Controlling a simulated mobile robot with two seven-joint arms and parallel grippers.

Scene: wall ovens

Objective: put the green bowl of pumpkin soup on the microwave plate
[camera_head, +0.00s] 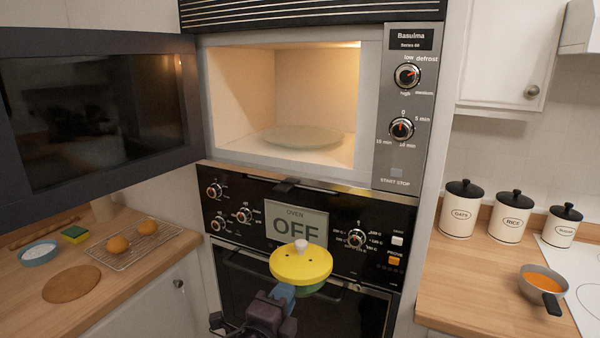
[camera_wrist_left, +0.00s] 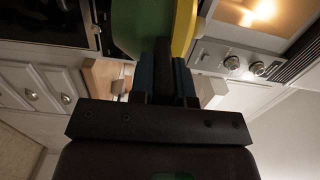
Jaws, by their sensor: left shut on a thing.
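My left gripper (camera_head: 284,291) is shut on the green bowl (camera_head: 330,288), which has a yellow lid (camera_head: 301,264) with a pale knob. The bowl is held in front of the oven, below the microwave opening. In the left wrist view the green bowl (camera_wrist_left: 139,27) and the yellow lid (camera_wrist_left: 183,28) show at the fingertips (camera_wrist_left: 162,62). The lid hides any soup inside. The microwave (camera_head: 231,96) is open and lit, and its round glass plate (camera_head: 303,137) lies empty on the floor inside. My right gripper is not in view.
The microwave door (camera_head: 95,110) stands swung wide open to the left. The black oven (camera_head: 300,240) with knobs and an OFF sign is below. The left counter holds a rack with buns (camera_head: 135,243). The right counter holds canisters (camera_head: 461,210) and a pan of orange food (camera_head: 544,285).

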